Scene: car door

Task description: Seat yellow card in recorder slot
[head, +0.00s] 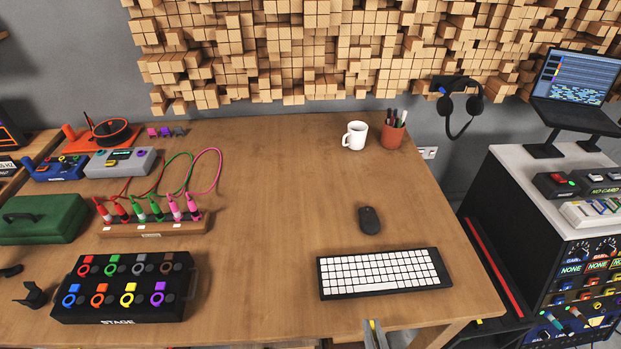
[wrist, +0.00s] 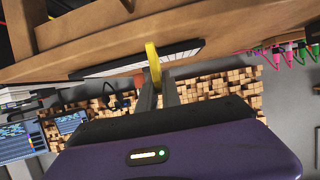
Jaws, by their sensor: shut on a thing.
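My gripper (head: 376,333) shows at the bottom edge of the head view, in front of the table's front edge. In the wrist view my gripper (wrist: 158,84) is shut on the yellow card (wrist: 153,62), which sticks out past the grey fingertips as a narrow yellow piece. Only a small yellow bit of the card (head: 372,325) shows in the head view. A black unit whose display reads "NO CARD" (head: 604,190), seemingly the recorder, stands on the white-topped rack at right. It is cut off by the picture edge. I cannot make out its slot. The gripper is well left of it.
The wooden table (head: 270,270) holds a keyboard (head: 384,272), mouse (head: 369,220), white mug (head: 355,135) and pen cup (head: 393,134). A laptop (head: 572,78) stands on a raised stand on the rack (head: 510,165). Headphones (head: 461,100) hang on the back wall. The table's centre is clear.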

